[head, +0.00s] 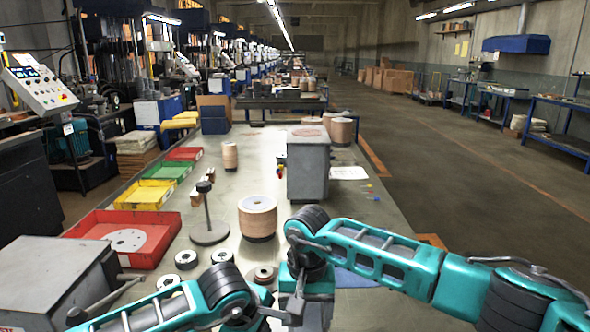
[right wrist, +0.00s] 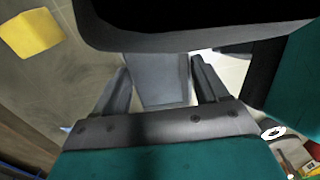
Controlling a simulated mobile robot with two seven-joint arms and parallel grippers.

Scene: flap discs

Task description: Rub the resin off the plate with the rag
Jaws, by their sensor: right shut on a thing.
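My right gripper (head: 306,305) points down near the front of the bench in the head view. In the right wrist view, the fingers of my right gripper (right wrist: 161,85) stand apart on either side of a flat blue-grey piece (right wrist: 155,78), and are shut on it. I cannot tell surely whether this piece is the rag. A blue flat patch (head: 358,279) lies on the bench behind my right arm, mostly hidden. A pale round plate with holes (head: 127,240) lies in the red tray (head: 85,228). My left arm crosses the bottom left; its fingers are not clear. Resin is not discernible.
Stacked discs (head: 257,216) and a stand with a post (head: 208,235) are on the bench (head: 365,215). Several small rings lie in front. A grey box (head: 308,165) stands farther back. Green (head: 165,171) and yellow (head: 143,196) trays line the left edge.

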